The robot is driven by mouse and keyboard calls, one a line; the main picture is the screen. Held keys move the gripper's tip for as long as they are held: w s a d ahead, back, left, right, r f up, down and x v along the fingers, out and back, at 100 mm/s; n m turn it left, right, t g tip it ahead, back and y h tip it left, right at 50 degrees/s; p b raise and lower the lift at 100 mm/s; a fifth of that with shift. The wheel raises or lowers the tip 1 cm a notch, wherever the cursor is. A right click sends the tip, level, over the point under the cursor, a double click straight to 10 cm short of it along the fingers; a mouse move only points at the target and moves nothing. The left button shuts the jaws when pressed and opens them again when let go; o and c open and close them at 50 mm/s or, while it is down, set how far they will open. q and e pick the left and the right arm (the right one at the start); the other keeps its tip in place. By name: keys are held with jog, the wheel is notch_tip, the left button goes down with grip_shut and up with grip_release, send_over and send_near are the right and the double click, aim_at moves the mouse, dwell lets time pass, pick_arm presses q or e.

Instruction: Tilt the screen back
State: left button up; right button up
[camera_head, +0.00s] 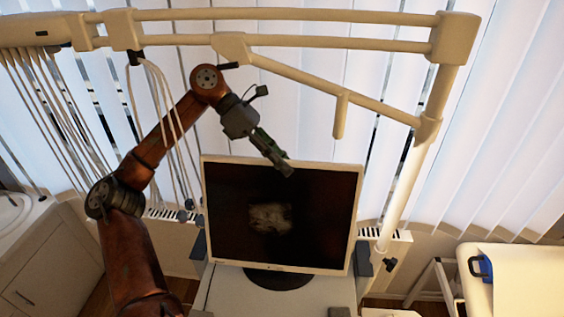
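The screen (320,220) is a flat monitor with a light frame and a dark display showing a faint pale patch. It stands upright on a dark round foot (278,279) on a white surface. My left gripper (287,169) comes down from the upper left, and its fingertips overlap the screen's top edge in the head view. I cannot tell whether they touch it. The fingers look narrow from this side, so their opening is unclear; nothing shows between them. My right gripper is not in view.
A cream jointed support arm (300,15) spans the top and comes down at the right. A white cabinet (50,265) stands at left, a padded couch (525,278) at right. Vertical blinds (500,130) fill the back.

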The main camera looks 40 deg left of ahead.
pick_arm(q)
jog(key=shift+o, duration=1.1)
jog(key=v, duration=1.2)
